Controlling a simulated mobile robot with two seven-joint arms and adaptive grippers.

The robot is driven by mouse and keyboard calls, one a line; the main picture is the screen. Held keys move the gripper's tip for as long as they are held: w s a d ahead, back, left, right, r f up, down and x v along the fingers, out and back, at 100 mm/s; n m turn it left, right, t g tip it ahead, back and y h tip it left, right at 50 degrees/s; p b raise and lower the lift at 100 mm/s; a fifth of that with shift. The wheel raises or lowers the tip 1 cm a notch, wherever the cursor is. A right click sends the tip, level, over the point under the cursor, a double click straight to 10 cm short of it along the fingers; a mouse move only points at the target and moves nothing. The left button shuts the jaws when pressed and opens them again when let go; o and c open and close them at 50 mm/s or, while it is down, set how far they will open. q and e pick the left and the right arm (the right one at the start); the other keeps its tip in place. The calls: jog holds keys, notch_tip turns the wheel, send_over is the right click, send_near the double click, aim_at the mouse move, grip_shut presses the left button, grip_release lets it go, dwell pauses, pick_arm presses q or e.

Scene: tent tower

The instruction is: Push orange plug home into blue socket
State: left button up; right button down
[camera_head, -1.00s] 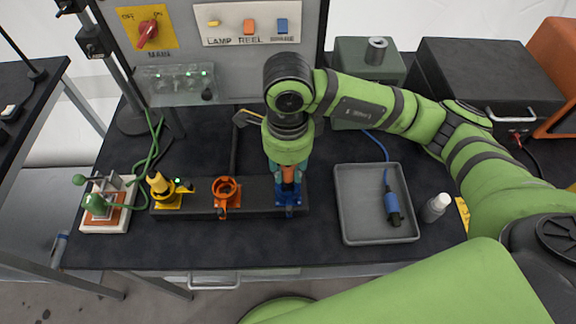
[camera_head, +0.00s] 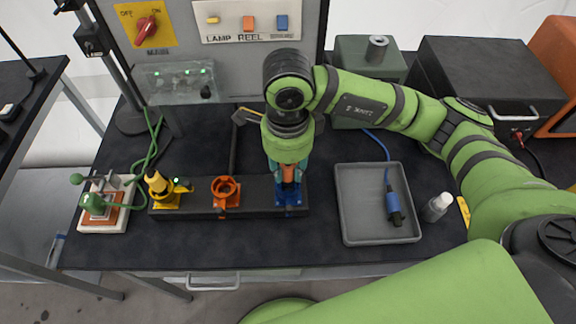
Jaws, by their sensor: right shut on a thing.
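The blue socket (camera_head: 290,197) is at the right end of a black block. The orange plug (camera_head: 288,174) is directly above it, between the fingers of my right gripper (camera_head: 287,181). My right gripper points down over the socket and is shut on the plug. The plug's lower end is hidden by the fingers and the socket, so I cannot tell how deep it sits. My left gripper is not in view.
An orange socket (camera_head: 225,191) and a yellow socket with a yellow plug (camera_head: 160,187) share the block (camera_head: 195,213). A grey tray (camera_head: 376,228) holds a blue plug (camera_head: 394,205). A white bottle (camera_head: 437,207) stands right of it. A switch panel (camera_head: 230,60) rises behind.

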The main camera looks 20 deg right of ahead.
jog(key=shift+b, duration=0.5)
dwell(0.9)
jog(key=shift+b, duration=0.3)
jog(key=shift+f, duration=0.15)
dwell(0.3)
jog(key=shift+f+b, duration=0.3)
jog(key=shift+b, duration=0.2)
jog(key=shift+f+b, duration=0.95)
jog(key=shift+b, duration=0.05)
jog(key=c, duration=0.9)
grip_release()
